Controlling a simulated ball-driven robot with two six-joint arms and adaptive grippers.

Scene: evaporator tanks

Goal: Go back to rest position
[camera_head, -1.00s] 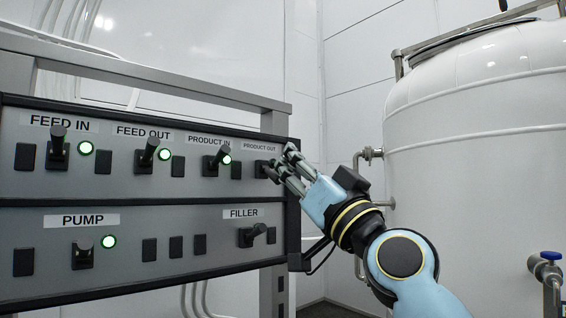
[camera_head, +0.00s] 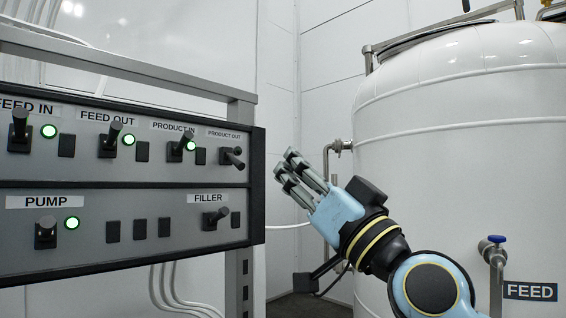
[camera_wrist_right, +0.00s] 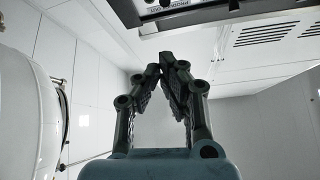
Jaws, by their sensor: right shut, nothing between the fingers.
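My right gripper (camera_head: 289,166) is shut and empty, just right of the control panel (camera_head: 135,181) and apart from it in the head view. Its shut fingertips also show in the right wrist view (camera_wrist_right: 165,68). The panel's PRODUCT OUT lever (camera_head: 232,157) is the nearest one to the gripper, and no lit lamp shows beside it. The FEED IN, FEED OUT and PRODUCT IN levers each have a green lit lamp beside them. The PUMP lever (camera_head: 46,232) also has a green lamp. The FILLER lever (camera_head: 215,218) shows no lit lamp. My left gripper is not in view.
A large white tank (camera_head: 455,130) stands at the right, behind my right arm. A valve with a blue handle (camera_head: 496,239) is in front of it, near a FEED label (camera_head: 529,291). A metal frame (camera_head: 130,68) carries the panel. White wall lies between panel and tank.

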